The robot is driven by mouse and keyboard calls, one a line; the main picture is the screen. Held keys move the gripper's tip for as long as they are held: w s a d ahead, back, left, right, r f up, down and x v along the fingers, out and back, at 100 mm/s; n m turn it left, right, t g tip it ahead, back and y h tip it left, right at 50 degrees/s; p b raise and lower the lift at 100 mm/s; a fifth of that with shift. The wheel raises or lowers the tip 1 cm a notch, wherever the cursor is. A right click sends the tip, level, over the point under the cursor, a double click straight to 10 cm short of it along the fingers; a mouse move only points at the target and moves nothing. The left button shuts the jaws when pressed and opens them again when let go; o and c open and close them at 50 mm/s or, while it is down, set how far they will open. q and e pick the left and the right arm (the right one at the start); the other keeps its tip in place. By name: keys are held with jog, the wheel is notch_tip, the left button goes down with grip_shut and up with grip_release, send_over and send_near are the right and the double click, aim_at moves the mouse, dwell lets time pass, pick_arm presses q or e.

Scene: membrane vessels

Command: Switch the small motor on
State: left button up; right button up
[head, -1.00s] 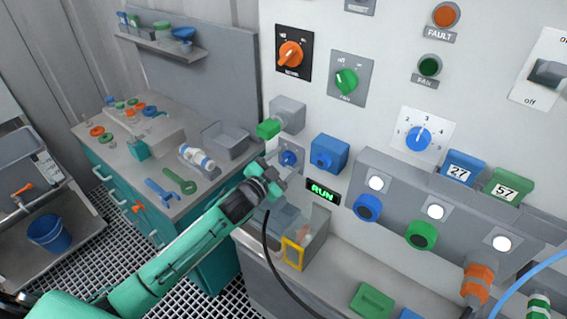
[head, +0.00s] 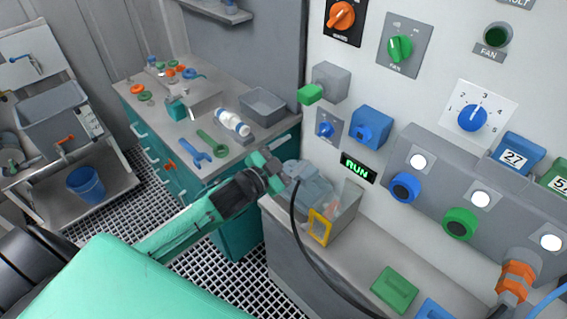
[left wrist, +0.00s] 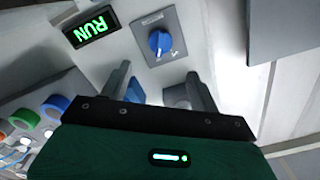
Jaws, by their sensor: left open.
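A blue rotary knob on a small grey plate (head: 325,130) is on the white panel; it also shows in the left wrist view (left wrist: 158,42), its pale pointer mark towards the picture's lower side. The RUN display (head: 357,168) near it is lit green, also in the left wrist view (left wrist: 90,27). A grey motor-like body (head: 308,183) sits on the bench below. My left gripper (head: 277,172) is open and empty, left of and below the knob, apart from it. In the left wrist view its two fingers (left wrist: 160,87) stand apart below the knob. My right gripper is not in view.
A black cable (head: 300,232) hangs just right of my left gripper. A clear box with a yellow frame (head: 319,227) stands beside the grey body. A blue block (head: 370,127) and a grey box with a green end (head: 330,82) stick out near the knob.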

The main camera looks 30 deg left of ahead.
pick_arm(q)
jog(key=shift+v, duration=1.5)
